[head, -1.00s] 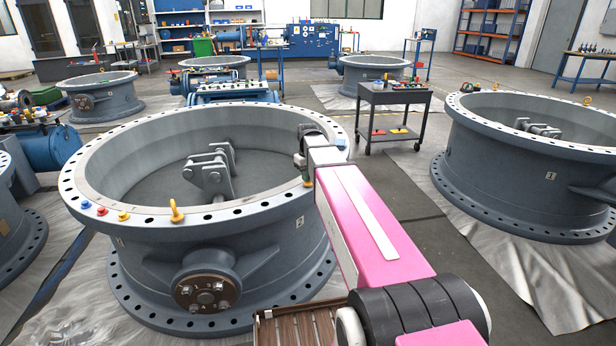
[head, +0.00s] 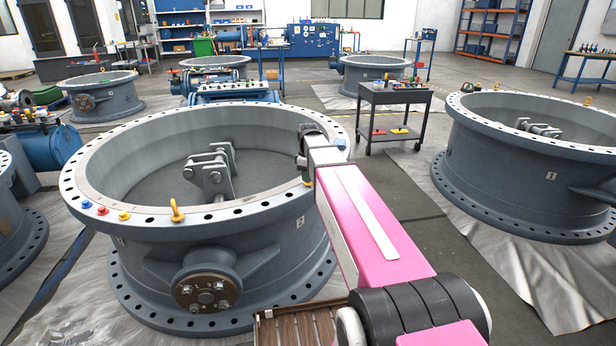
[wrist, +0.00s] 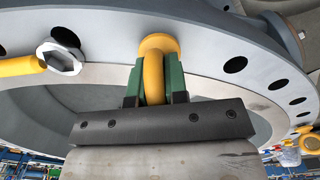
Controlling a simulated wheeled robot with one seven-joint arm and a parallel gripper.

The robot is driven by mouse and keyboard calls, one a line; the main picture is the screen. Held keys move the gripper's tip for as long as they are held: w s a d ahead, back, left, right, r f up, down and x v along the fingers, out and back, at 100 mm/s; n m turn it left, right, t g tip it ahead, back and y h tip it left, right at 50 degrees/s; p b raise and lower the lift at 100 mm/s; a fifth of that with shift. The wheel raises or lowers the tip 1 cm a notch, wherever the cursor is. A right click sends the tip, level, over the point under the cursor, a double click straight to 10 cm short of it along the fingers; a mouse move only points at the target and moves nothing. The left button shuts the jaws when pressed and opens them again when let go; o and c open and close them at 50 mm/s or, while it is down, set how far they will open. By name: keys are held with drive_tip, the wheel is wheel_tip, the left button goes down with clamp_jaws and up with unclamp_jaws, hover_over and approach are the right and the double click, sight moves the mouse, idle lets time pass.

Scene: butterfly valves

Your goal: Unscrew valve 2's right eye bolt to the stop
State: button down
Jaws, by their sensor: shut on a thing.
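Valve 2 (head: 265,235) is the large grey ring in the middle of the head view, with a "2" on its side. In the wrist view, a yellow eye bolt (wrist: 157,47) stands on its flange. My gripper (wrist: 154,82) has its green fingers closed on both sides of this eye bolt's ring. In the head view my gripper (head: 307,178) is at the right part of valve 2's rim, and my arm and wrist largely hide the held bolt. Valve 2's other yellow eye bolt (head: 177,211) stands upright at the front of the rim.
A yellow-handled tool with a silver ring end (wrist: 60,60) lies on the flange, left of the gripper in the wrist view. Red, blue and yellow pieces (head: 102,211) sit on the rim's front left. Valve 1 (head: 535,165) stands right. A dark cart (head: 394,97) stands behind.

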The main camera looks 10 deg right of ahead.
idle(0.4)
drive_tip(key=c, duration=1.1)
unclamp_jaws()
wheel_tip(320, 180, up, 11)
drive_tip(key=shift+f, duration=0.1)
